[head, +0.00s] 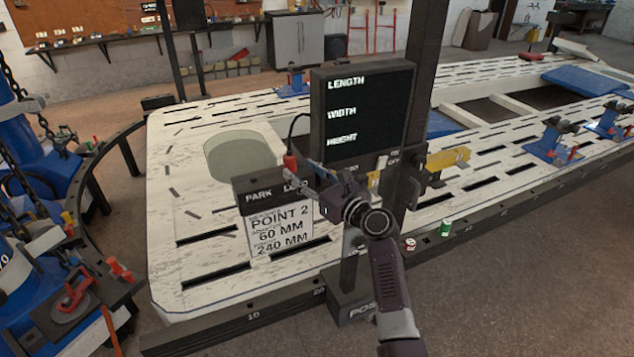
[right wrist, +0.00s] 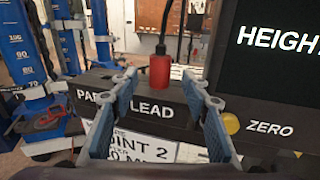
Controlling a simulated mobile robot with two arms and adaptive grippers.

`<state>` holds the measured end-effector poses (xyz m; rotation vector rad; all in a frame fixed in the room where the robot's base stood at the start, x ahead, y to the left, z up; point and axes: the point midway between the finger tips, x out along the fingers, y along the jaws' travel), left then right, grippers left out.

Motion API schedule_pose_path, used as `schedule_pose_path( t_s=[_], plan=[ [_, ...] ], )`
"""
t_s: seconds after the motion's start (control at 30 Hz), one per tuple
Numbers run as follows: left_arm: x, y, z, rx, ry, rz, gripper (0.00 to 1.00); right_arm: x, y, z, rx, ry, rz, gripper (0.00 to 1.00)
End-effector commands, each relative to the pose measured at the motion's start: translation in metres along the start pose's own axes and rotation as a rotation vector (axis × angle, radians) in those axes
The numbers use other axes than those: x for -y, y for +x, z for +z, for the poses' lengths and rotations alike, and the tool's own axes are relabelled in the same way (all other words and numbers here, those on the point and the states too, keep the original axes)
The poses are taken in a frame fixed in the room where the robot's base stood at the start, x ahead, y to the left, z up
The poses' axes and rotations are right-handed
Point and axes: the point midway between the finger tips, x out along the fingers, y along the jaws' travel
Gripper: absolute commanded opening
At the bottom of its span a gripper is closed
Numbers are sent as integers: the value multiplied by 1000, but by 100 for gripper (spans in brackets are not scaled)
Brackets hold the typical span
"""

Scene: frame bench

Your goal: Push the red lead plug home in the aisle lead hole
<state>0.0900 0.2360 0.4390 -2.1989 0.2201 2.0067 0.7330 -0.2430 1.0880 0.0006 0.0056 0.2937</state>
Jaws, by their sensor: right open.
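The red lead plug (right wrist: 160,72) stands upright at the top of a dark box (right wrist: 95,90), behind the word LEAD, with a black cable rising from it. It also shows in the head view (head: 290,162), left of the display. My right gripper (head: 301,172) is open beside it. In the right wrist view, its blue-grey fingers (right wrist: 161,88) lie left and right of the plug, which shows in the gap between the tips, apparently not touching. The hole under the plug is hidden, so I cannot tell how deep it sits. My left gripper is not in view.
A dark display (head: 362,115) reading LENGTH, WIDTH, HEIGHT stands close right of the plug. A white card (head: 280,232) reading POINT 2 hangs below the box. A yellow button (right wrist: 231,123) marked ZERO sits by the right finger. The slotted white bench (head: 190,215) spreads around.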

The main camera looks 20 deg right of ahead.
Motion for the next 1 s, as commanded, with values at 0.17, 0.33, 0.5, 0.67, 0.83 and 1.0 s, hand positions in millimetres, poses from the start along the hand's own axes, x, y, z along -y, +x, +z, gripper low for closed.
schedule_pose_path(
  t_s=[0.17,0.33,0.5,0.67,0.83,1.0],
  plan=[
    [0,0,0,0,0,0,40,0,-37,-1,-1,-1,-2,43],
    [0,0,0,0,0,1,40,0,-59,0,0,0,-2,43],
    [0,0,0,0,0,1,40,0,-66,1,1,0,0,43],
    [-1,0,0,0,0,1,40,0,-66,1,1,0,0,43],
    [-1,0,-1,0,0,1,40,0,-66,0,1,0,0,43],
    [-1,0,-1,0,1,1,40,0,-66,-5,-9,-9,-1,43]
  ],
)
